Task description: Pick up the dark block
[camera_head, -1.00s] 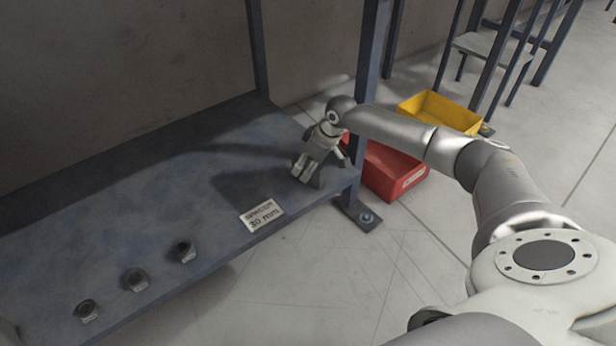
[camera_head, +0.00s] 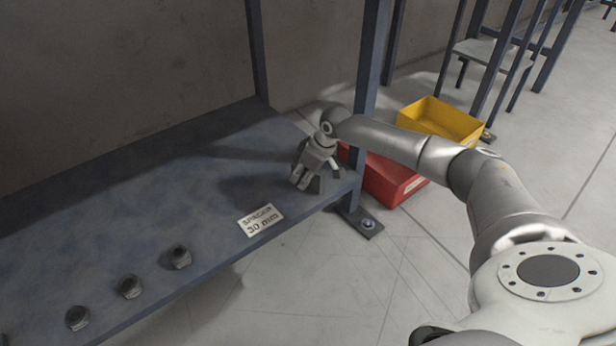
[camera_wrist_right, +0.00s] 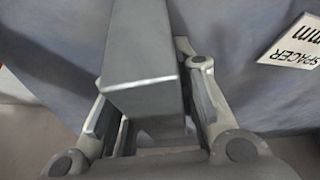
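The dark block (camera_head: 315,184) stands on the blue-grey shelf near its right end, mostly hidden by my right gripper in the head view. In the right wrist view the block (camera_wrist_right: 142,65) is a large grey box, close to the camera. My right gripper (camera_head: 313,177) is above the shelf with its fingers spread on either side of the block. In the right wrist view its fingers (camera_wrist_right: 150,95) flank the block, and a gap shows beside the right finger. Contact on the left side is unclear. My left gripper is not in view.
The shelf (camera_head: 185,200) holds a white label reading "SPACER 30 mm" (camera_head: 261,220) and several dark nuts (camera_head: 129,286) along its front edge. A blue post (camera_head: 366,100) rises close behind the gripper. A red bin (camera_head: 388,183) and a yellow bin (camera_head: 440,120) stand on the floor.

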